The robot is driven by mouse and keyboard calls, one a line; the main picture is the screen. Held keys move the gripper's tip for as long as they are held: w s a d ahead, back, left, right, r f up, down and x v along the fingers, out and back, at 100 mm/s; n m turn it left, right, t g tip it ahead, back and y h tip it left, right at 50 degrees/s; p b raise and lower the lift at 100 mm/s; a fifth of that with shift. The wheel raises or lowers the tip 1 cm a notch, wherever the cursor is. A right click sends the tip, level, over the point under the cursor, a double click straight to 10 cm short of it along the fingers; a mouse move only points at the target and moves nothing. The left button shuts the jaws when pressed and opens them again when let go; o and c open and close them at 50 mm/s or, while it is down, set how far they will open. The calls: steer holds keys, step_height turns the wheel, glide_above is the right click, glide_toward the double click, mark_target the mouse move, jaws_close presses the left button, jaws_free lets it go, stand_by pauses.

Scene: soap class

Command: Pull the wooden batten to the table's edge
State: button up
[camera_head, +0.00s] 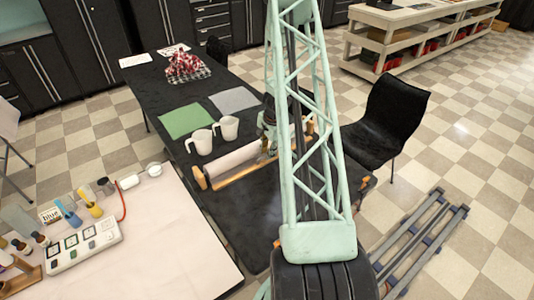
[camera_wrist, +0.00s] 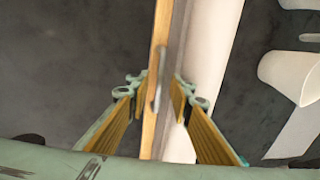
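The wooden batten (camera_wrist: 161,35) is a long, narrow light-brown strip with a small metal handle (camera_wrist: 157,92) on it. In the head view the batten (camera_head: 236,174) lies along the near side of a white roll (camera_head: 232,160) on the dark table (camera_head: 245,205). My gripper (camera_wrist: 159,88) is open, with one finger on each side of the batten and its handle; gaps show beside the handle. I cannot tell whether the fingertips touch anything. In the head view my gripper (camera_head: 268,145) is at the roll's right part, partly hidden by my arm.
Two white mugs (camera_head: 214,134), a green sheet (camera_head: 186,120) and a grey sheet (camera_head: 234,99) lie beyond the roll. A black chair (camera_head: 388,120) stands right of the table. The dark table is bare on the near side of the batten.

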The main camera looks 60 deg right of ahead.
jaws_close()
steer(key=shift+s+a+f+b, duration=0.1)
steer(key=shift+s+b, duration=0.05)
steer(key=shift+b, duration=0.15)
